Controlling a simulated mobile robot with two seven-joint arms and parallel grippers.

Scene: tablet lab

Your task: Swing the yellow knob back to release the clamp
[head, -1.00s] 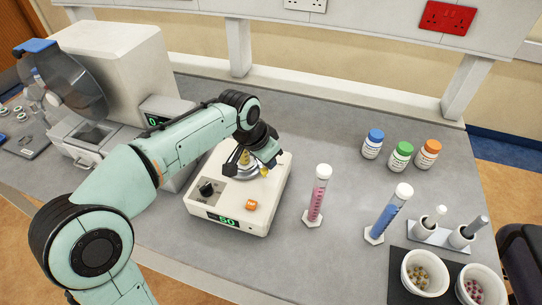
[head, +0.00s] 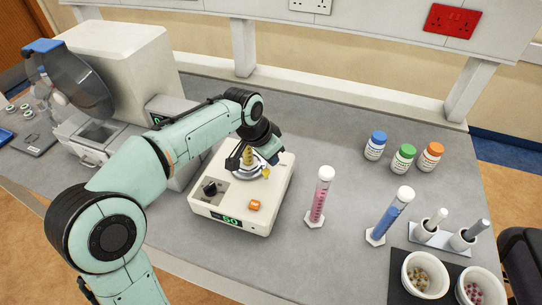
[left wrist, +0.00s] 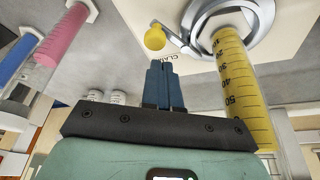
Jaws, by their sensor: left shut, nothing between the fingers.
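The yellow knob (head: 266,172) shows at the front right of the round metal clamp (head: 238,173) on the white machine. In the left wrist view the knob (left wrist: 155,38) is just beyond my fingertips, with a small gap in the picture. A yellow graduated tube (left wrist: 238,80) stands in the clamp; it shows in the head view (head: 247,156) too, partly behind my gripper. My left gripper (head: 272,158) is low over the clamp; its blue fingers (left wrist: 162,68) are shut and empty. Whether they touch the knob is unclear. My right gripper is out of view.
The machine (head: 233,197) has a black dial (head: 210,188), an orange button (head: 255,205) and a display reading 50. A pink cylinder (head: 319,195) and a blue cylinder (head: 390,215) stand to its right. Three capped bottles (head: 403,158) stand behind them.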

